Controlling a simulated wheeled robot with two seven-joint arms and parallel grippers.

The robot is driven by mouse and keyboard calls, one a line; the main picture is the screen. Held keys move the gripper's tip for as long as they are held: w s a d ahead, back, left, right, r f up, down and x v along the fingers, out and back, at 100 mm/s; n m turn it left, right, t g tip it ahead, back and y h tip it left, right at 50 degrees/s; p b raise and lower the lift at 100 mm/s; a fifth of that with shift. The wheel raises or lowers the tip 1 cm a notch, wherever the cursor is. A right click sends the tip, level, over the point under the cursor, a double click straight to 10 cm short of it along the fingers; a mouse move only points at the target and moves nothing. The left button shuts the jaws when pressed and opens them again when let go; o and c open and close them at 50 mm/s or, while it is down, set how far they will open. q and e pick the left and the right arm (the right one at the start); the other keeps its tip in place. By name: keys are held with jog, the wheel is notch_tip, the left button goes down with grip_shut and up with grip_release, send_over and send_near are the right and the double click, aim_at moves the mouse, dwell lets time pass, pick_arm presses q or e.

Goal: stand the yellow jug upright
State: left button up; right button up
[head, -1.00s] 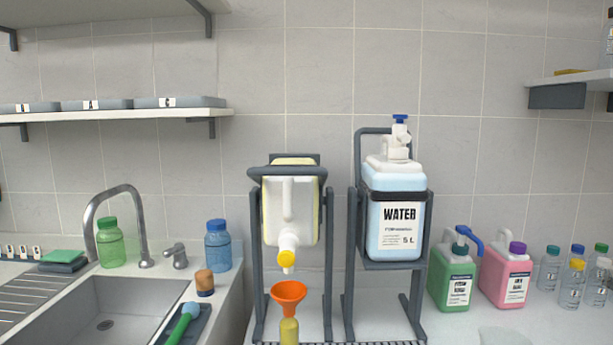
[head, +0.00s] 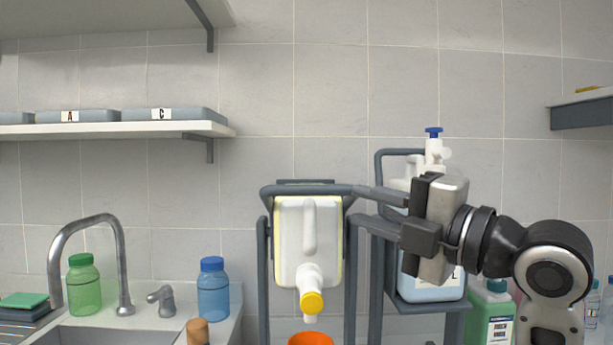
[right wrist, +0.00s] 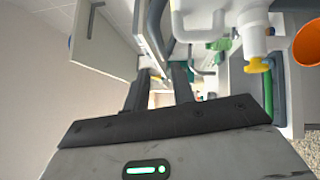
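The yellow jug (head: 309,240) is a pale jug with yellowish sides. It hangs neck-down in a dark grey tilting frame (head: 268,191), its yellow cap (head: 312,302) lowest. In the right wrist view its yellow cap (right wrist: 257,65) shows at the upper right. My right gripper (head: 357,205) comes from the right, its two fingers apart at the upper right corner of the frame. In the right wrist view the fingers (right wrist: 160,75) are spread, with the grey frame bar (right wrist: 155,28) just beyond or between the tips; contact is unclear. My left gripper is out of view.
An orange funnel (head: 311,339) is below the jug's cap. A second stand with a blue water jug (head: 432,287) is behind my right gripper. A green jug (head: 489,318) stands further right. A sink tap (head: 120,270) and bottles are at left, under a shelf (head: 120,130).

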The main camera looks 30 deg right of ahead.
aim_at(313, 192)
jog(key=p+x, duration=0.9)
jog(key=x, duration=0.2)
jog(key=shift+w, duration=0.1)
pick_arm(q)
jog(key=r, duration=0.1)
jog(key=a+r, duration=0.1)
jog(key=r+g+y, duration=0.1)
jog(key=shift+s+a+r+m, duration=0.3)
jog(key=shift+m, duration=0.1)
pick_arm(e)
grip_shut()
